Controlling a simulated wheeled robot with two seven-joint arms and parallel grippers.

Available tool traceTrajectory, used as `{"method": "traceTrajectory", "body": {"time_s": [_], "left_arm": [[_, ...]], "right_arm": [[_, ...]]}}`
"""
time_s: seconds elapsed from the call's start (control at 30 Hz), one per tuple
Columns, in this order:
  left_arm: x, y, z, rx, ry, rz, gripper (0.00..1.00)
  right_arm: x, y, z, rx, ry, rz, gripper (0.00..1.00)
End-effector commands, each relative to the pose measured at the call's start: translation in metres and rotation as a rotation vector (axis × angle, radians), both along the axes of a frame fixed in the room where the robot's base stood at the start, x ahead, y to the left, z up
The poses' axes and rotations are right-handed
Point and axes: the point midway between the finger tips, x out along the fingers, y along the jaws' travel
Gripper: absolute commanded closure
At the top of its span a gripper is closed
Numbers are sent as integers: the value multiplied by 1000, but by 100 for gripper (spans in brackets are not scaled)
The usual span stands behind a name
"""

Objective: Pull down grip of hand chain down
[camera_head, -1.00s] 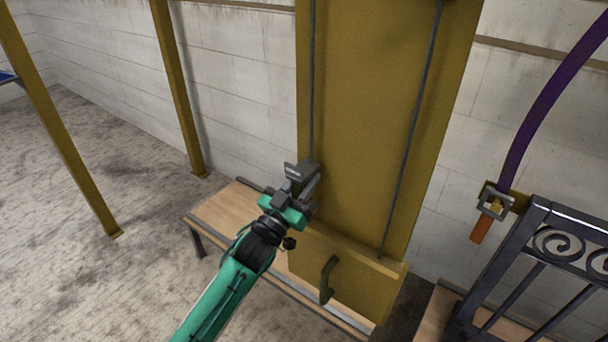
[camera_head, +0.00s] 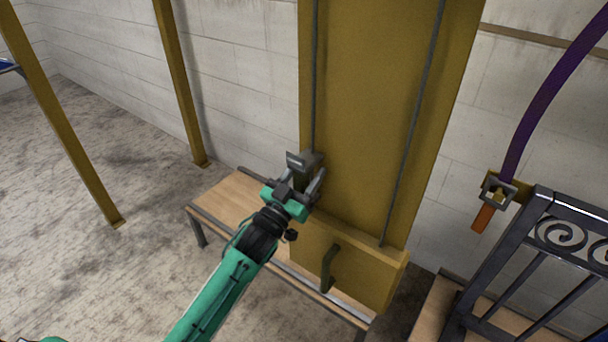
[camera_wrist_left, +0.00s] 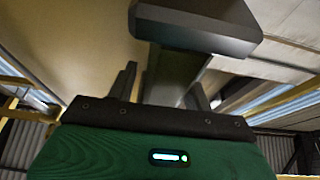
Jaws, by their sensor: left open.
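A grey hand-chain grip (camera_head: 299,160), with a wide block on top and a narrower stem below, hangs by the lower end of the left dark chain (camera_head: 314,80) in front of the yellow panel (camera_head: 370,110). My left gripper (camera_head: 308,184) is open at the grip. In the left wrist view, the grip's block (camera_wrist_left: 195,25) is above the fingertips, and its stem (camera_wrist_left: 170,75) stands between the two fingers of my left gripper (camera_wrist_left: 164,82). I cannot tell whether they touch it. My right gripper is not in view.
A yellow box with a handle (camera_head: 329,268) is below the panel. A wooden bench (camera_head: 228,200) stands behind my left arm. A dark metal gate (camera_head: 540,250) and a purple hose (camera_head: 545,105) are at the right. The floor at the left (camera_head: 60,220) is clear.

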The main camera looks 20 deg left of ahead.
Motion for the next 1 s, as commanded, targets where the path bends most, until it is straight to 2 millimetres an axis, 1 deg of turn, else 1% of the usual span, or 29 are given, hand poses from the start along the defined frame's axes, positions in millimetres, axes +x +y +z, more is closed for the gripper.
{"method": "traceTrajectory", "body": {"time_s": [0.13, 0.23, 0.7, 0.83, 1.0], "left_arm": [[-5, 2, -2, 0, -1, 0, 49], [-16, 6, -8, 0, 1, 1, 49], [-89, 33, -41, 1, 3, 1, 49], [-105, 38, -48, 1, 3, 0, 49], [-117, 42, -52, 0, 1, 0, 49]], "right_arm": [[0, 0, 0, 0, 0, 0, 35], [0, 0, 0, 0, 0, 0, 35], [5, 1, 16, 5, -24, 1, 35], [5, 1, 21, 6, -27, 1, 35], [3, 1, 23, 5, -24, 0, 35]]}}
